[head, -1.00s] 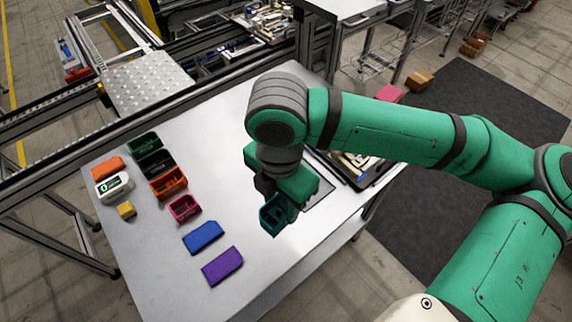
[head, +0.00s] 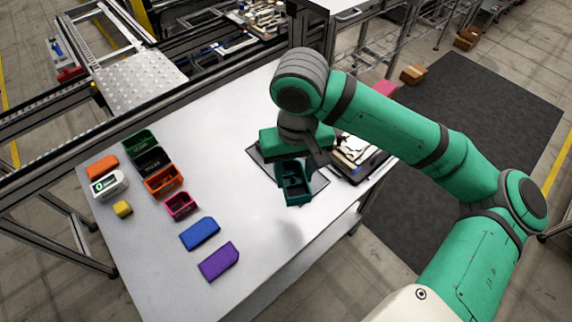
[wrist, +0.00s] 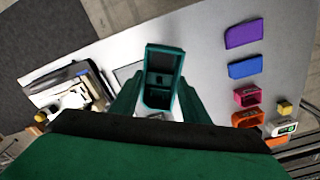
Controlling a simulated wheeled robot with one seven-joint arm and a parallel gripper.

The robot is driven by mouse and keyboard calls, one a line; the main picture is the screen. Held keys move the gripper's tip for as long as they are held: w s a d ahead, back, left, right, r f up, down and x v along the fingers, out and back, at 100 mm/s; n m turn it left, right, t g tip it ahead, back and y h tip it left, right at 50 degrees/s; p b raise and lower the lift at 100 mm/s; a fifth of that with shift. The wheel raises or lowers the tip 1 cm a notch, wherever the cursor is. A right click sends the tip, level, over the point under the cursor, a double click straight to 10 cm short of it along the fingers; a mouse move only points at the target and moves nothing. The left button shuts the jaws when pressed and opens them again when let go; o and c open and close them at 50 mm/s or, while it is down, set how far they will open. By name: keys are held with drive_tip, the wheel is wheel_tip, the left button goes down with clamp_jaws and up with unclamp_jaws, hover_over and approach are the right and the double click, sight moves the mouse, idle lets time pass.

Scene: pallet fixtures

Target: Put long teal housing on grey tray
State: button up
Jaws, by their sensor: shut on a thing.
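The long teal housing (head: 295,188) is an open, box-like part with inner compartments. My gripper (head: 297,165) is shut on it and holds it above the table, tilted in the head view. In the wrist view the housing (wrist: 163,62) sticks out between the two fingers of my gripper (wrist: 158,92). The grey tray (head: 317,185) is a flat, dark-edged panel on the table, below and behind the housing. My gripper and the housing hide much of it. In the wrist view a bit of the tray (wrist: 125,73) shows left of the housing.
A dark tray with mixed parts (head: 356,156) stands right of the grey tray. Green, black, orange and pink open housings, a blue block (head: 200,234), a purple block (head: 219,261), a yellow block and a white device (head: 110,185) are at the left. The middle table is clear.

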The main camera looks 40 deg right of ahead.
sight(303, 169)
drive_tip(key=m, duration=0.2)
drive_tip(key=d+m, duration=0.1)
drive_tip(key=m, duration=0.3)
drive_tip(key=shift+w+d+f+m, duration=0.25)
drive_tip(key=shift+d+f+m, duration=0.05)
drive_tip(key=shift+d+f, duration=0.05)
drive_tip(key=m, duration=0.2)
drive_tip(key=d+m, duration=0.1)
drive_tip(key=m, duration=0.2)
drive_tip(key=shift+w+d+f+m, duration=0.15)
drive_tip(key=shift+d+f+m, duration=0.1)
drive_tip(key=shift+f+m, duration=0.15)
drive_tip(key=w+d+f, duration=0.1)
drive_tip(key=w+f, duration=0.2)
drive_tip(key=w, duration=0.1)
drive_tip(key=w+d+f, duration=0.2)
drive_tip(key=w, duration=0.2)
drive_tip(key=w+d+f, duration=0.1)
drive_tip(key=w+f, duration=0.2)
drive_tip(key=w, duration=0.1)
drive_tip(key=shift+d+f, duration=0.25)
drive_tip(key=shift+f, duration=0.05)
drive_tip(key=shift+w+f, duration=0.3)
drive_tip(key=shift+f, duration=0.1)
drive_tip(key=shift+w+d+f, duration=0.1)
drive_tip(key=shift+f, duration=0.8)
drive_tip(key=shift+w+d+f, duration=0.1)
drive_tip(key=shift+f, duration=0.8)
drive_tip(key=shift+f, duration=0.1)
drive_tip(key=o, duration=1.1)
